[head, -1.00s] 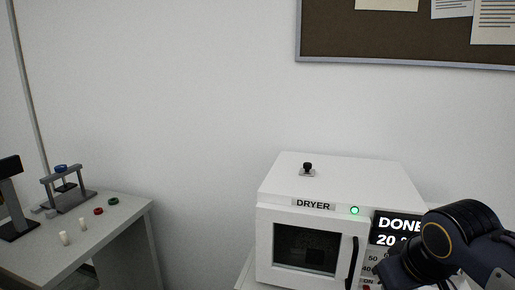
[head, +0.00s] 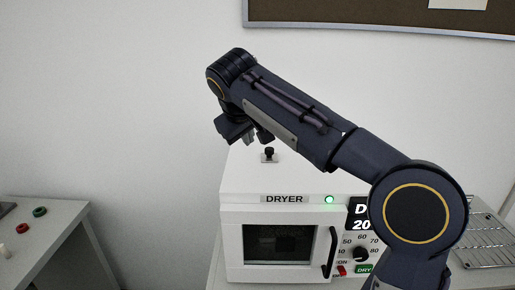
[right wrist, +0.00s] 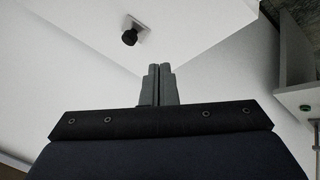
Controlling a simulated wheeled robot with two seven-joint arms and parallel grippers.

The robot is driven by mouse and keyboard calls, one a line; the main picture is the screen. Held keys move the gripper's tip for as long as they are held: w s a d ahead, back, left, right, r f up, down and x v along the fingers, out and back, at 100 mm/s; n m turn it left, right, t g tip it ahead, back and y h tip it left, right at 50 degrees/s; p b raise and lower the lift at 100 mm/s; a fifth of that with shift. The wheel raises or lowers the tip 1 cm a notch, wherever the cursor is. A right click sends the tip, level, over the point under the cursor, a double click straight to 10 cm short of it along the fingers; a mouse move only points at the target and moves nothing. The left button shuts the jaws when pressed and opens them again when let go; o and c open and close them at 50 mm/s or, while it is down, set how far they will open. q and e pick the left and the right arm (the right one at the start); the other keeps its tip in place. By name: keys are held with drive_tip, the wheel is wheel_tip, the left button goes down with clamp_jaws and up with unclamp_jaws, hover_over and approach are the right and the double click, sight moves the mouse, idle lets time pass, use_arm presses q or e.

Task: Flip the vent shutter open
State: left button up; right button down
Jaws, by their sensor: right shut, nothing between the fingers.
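The white dryer (head: 228,183) stands at the centre, with its windowed door shut and a green light on its front. On its top is the vent shutter, a small grey plate with a black knob (head: 269,152). In the right wrist view the black knob (right wrist: 129,38) and its plate lie ahead of the fingers and to the left. My right gripper (head: 262,136) is just above and left of the knob in the head view, apart from it. Its fingers (right wrist: 158,70) are together and empty. My left gripper is not in view.
My right arm hides part of the dryer's display and top right. A wire rack (head: 483,240) lies to the right of the dryer. A side table (head: 50,215) with small red and green rings stands at left. A noticeboard (head: 380,15) hangs above.

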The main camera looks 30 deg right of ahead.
drive_tip(key=p, duration=0.1)
approach(263, 157)
drive_tip(key=f, duration=0.1)
drive_tip(key=w+a+f, duration=0.1)
drive_tip(key=f, duration=0.2)
drive_tip(key=shift+w+a, duration=0.15)
drive_tip(key=shift+a, duration=0.2)
drive_tip(key=shift+w+d+r+p, duration=0.1)
drive_tip(key=shift+d+p, duration=0.25)
drive_tip(key=shift+d, duration=0.25)
drive_tip(key=shift+w+d+r+p, duration=0.15)
drive_tip(key=shift+d+p, duration=0.2)
drive_tip(key=shift+d, duration=0.25)
drive_tip(key=shift+w+d+f, duration=0.15)
drive_tip(key=shift+d+f, duration=0.1)
drive_tip(key=shift+d, duration=0.3)
